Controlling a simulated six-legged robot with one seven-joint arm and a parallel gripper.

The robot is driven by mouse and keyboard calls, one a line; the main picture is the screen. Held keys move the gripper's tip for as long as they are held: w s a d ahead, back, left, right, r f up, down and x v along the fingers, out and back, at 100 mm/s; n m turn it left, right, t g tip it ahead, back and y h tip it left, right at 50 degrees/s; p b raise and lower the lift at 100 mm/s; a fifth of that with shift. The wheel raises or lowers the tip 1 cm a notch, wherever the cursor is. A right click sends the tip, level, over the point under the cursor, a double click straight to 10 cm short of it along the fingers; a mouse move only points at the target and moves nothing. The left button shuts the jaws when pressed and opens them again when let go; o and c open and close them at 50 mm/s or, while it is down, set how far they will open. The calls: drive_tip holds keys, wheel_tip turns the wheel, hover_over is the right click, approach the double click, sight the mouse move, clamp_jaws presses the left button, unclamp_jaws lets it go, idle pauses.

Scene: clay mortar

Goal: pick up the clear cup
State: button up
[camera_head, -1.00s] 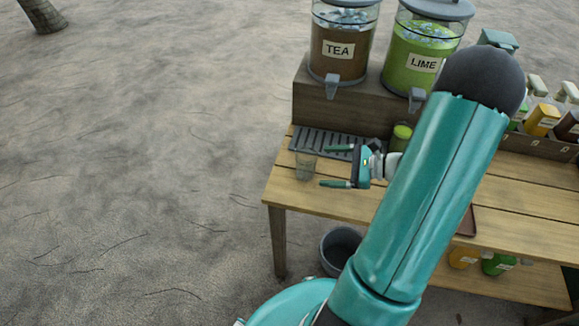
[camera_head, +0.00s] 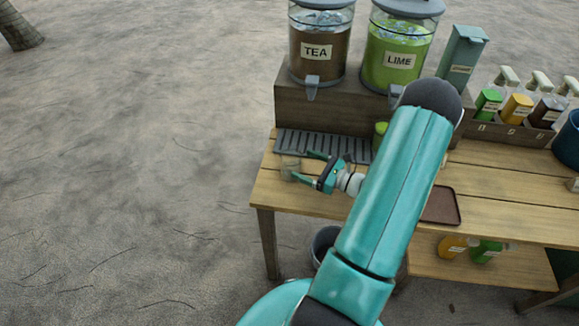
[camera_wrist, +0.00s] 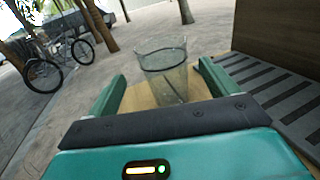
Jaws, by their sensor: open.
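The clear cup (camera_wrist: 165,75) stands upright on the wooden table near its left end, just in front of the drip tray. In the head view the clear cup (camera_head: 290,170) is faint, at the tips of my gripper (camera_head: 306,168). In the wrist view my gripper (camera_wrist: 158,85) is open, with one finger on each side of the cup's line. The cup stands at or just beyond the fingertips, and no contact shows. My arm hides part of the table.
A slatted drip tray (camera_head: 322,145) lies behind the cup, below the tea dispenser (camera_head: 318,50) and lime dispenser (camera_head: 396,55) on a wooden riser (camera_head: 340,108). A green-filled cup (camera_head: 380,135) stands near my arm. A brown tray (camera_head: 442,206) lies right. A bucket (camera_head: 322,243) is below.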

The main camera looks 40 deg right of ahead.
sight(283, 155)
drive_tip(key=x, duration=0.8)
drive_tip(key=shift+d+f, duration=0.2)
drive_tip(key=shift+f, duration=0.05)
drive_tip(key=c, duration=1.1)
drive_tip(key=shift+o, duration=0.2)
